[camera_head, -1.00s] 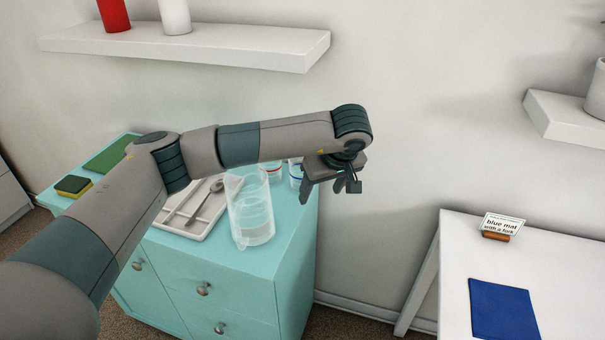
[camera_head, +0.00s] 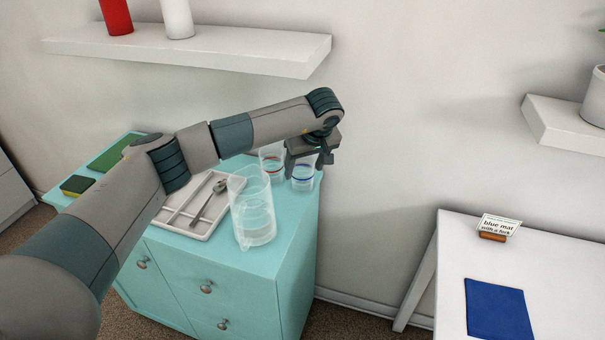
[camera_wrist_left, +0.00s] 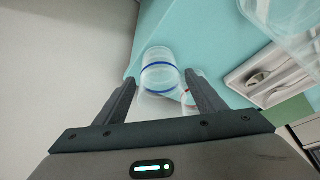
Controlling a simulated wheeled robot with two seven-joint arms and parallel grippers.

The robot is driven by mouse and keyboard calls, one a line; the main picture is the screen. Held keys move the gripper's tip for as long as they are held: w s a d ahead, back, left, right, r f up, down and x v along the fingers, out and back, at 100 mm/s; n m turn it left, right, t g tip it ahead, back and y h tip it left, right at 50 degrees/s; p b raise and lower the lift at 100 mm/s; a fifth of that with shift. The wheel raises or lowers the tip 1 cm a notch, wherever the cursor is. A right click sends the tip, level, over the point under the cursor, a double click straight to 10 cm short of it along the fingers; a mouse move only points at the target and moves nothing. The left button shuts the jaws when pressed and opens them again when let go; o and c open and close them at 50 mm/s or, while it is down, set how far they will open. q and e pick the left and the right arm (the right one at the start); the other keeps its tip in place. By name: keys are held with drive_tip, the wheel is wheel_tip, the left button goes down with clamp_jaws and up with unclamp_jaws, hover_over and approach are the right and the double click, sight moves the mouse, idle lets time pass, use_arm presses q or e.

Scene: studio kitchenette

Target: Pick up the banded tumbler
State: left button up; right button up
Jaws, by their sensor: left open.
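Two clear tumblers stand on the turquoise cabinet (camera_head: 262,262) near its back right corner. One tumbler with a blue band (camera_head: 303,183) is at the right edge, and one with a red band (camera_head: 271,158) is to its left. My left gripper (camera_head: 308,164) is open and empty, above and close to the blue-banded tumbler, partly covering it. In the left wrist view the blue-banded tumbler (camera_wrist_left: 158,70) shows between and beyond the fingers (camera_wrist_left: 163,88). The red-banded tumbler (camera_wrist_left: 188,97) is partly hidden by the right finger there. My right gripper is out of view.
A clear jug (camera_head: 253,215) stands in front of the tumblers. A white tray with utensils (camera_head: 200,228) lies left of it, with a sponge (camera_head: 76,185) farther left. A white shelf (camera_head: 200,52) is above. A white table with a blue mat (camera_head: 499,309) is at right.

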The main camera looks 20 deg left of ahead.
use_arm(q)
drive_tip(key=shift+w+a, duration=0.1)
drive_tip(key=shift+w, duration=0.05)
drive_tip(key=shift+w+a, duration=0.15)
drive_tip(key=shift+a, duration=0.05)
drive_tip(key=shift+w+a+f, duration=0.15)
drive_tip(key=shift+f, duration=0.05)
drive_tip(key=shift+p+x, duration=0.6)
drive_tip(key=shift+x, duration=1.75)
drive_tip(key=shift+c, duration=0.6)
drive_tip(key=c, duration=0.9)
